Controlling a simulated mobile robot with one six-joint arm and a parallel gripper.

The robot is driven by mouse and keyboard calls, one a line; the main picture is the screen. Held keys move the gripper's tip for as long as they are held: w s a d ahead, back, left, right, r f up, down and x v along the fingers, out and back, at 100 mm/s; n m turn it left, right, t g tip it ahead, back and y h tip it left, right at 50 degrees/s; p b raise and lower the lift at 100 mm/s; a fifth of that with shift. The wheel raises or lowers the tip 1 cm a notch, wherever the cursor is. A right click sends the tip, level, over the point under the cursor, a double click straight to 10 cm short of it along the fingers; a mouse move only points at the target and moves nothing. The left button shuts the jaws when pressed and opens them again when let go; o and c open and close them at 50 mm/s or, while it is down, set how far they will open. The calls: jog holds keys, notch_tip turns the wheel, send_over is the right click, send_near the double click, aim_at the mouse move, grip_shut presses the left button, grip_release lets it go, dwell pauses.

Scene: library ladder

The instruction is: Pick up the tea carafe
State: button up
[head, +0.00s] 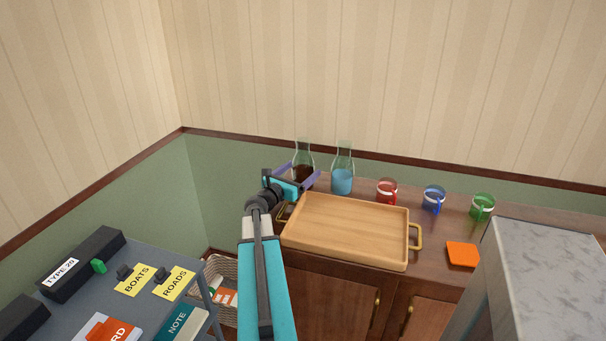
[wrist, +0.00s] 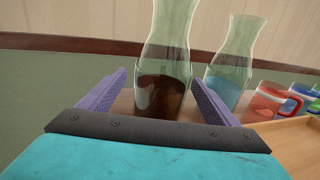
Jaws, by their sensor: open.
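The tea carafe is a clear glass bottle with dark brown liquid in its lower part; it stands upright on the cabinet top near the wall in the head view (head: 303,158). In the wrist view the tea carafe (wrist: 166,75) stands between the two purple fingers of my gripper (wrist: 160,98). The gripper is open, one finger on each side of the carafe's lower body, with a gap visible on the left. In the head view my gripper (head: 298,178) covers part of the carafe's base. I cannot tell whether the right finger touches the glass.
A second carafe with blue liquid (head: 342,180) stands close on the right. A wooden tray (head: 345,228) with brass handles lies in front. Red (head: 387,190), blue (head: 433,199) and green (head: 482,206) mugs and an orange square (head: 462,254) are further right.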

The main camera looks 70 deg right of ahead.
jog(key=shift+r+p+x, duration=0.2)
jog(key=shift+p+x, duration=0.05)
jog(key=shift+x, duration=0.65)
jog(key=shift+r+p+x, duration=0.2)
jog(key=shift+x, duration=1.45)
jog(key=shift+s, duration=0.1)
jog(key=c, duration=1.8)
jog(key=shift+c, duration=0.6)
jog(key=shift+r, duration=0.1)
